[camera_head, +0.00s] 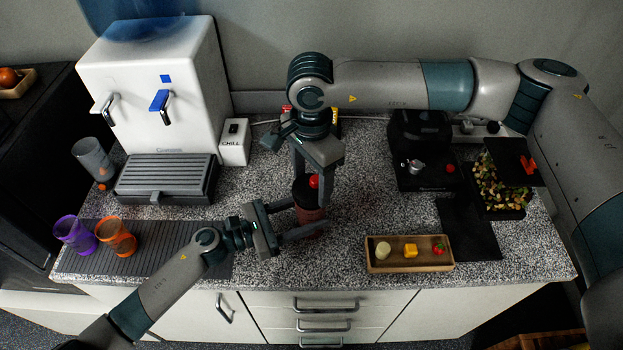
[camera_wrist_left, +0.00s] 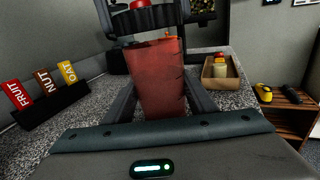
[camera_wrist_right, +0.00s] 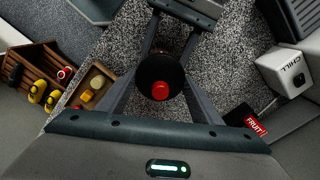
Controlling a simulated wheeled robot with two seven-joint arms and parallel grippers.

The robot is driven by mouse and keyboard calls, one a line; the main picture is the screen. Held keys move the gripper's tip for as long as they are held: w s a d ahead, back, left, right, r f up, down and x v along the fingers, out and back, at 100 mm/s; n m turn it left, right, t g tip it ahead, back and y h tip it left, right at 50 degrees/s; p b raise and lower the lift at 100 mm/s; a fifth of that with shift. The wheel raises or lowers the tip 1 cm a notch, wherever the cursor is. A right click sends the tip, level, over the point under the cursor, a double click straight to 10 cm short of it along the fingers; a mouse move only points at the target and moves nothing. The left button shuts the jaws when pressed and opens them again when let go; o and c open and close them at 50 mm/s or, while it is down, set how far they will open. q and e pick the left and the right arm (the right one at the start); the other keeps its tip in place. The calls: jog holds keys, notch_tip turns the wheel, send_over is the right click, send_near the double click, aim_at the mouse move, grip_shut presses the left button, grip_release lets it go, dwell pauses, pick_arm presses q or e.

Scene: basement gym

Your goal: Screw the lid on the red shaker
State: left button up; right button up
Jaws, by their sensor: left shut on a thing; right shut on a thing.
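The red shaker (camera_head: 311,218) stands upright on the speckled counter, and its red cup fills the middle of the left wrist view (camera_wrist_left: 157,80). My left gripper (camera_head: 300,222) is shut on the shaker's body from the left and front. My right gripper (camera_head: 312,183) comes down from above and is shut on the lid, one finger on each side.
A wooden tray (camera_head: 375,267) with small food pieces lies right of the shaker. A white dispenser (camera_head: 150,75) and a CHILL box (camera_head: 234,152) stand left. Purple (camera_head: 74,236) and orange (camera_head: 116,238) cups stand at the front left. A black appliance (camera_head: 420,175) stands right.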

jog(key=shift+f, duration=0.6)
jog(key=m, duration=0.3)
jog(key=shift+m, duration=0.3)
jog(key=m, duration=0.4)
jog(key=shift+m, duration=0.3)
jog(key=m, duration=0.7)
jog(key=shift+s, duration=0.15)
jog(key=m, duration=0.3)
jog(key=shift+a, duration=0.1)
jog(key=m, duration=0.4)
jog(key=shift+m, duration=0.3)
jog(key=m, duration=0.4)
jog(key=shift+m, duration=0.3)
jog(key=m, duration=0.3)
jog(key=shift+a, duration=0.1)
